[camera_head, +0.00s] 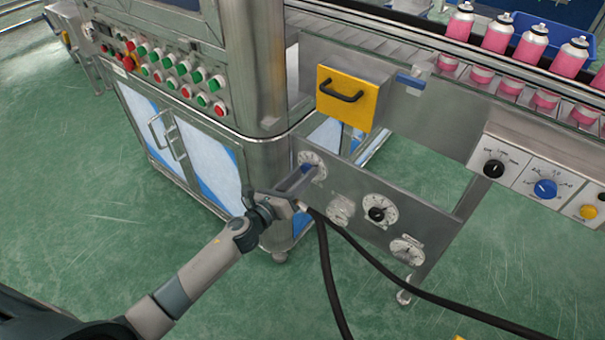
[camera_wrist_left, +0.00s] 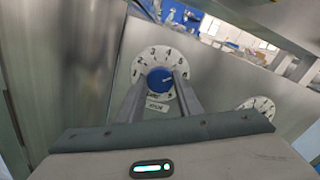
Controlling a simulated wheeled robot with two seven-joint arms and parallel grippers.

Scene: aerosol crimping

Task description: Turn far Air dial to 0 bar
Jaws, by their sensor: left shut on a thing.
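The far dial is a round white scale (camera_head: 313,160) at the left end of the steel panel. In the left wrist view it has a blue knob (camera_wrist_left: 160,80) ringed by numbers, with a small label (camera_wrist_left: 157,106) below that I cannot read surely. My left gripper (camera_head: 308,174) is shut on this knob, one finger on each side of it; in the wrist view the fingertips (camera_wrist_left: 160,84) flank the knob. A light mark shows near the right of the knob; its exact reading is too small to tell. The gripper hides part of the dial in the head view. My right gripper is not in view.
The panel (camera_head: 360,190) also carries a dial with a black knob (camera_head: 377,213) and two gauges (camera_head: 341,210), (camera_head: 407,250). Black hoses (camera_head: 325,270) hang below the gripper. A yellow box (camera_head: 347,98) with a handle is above. A button cabinet (camera_head: 180,75) stands left.

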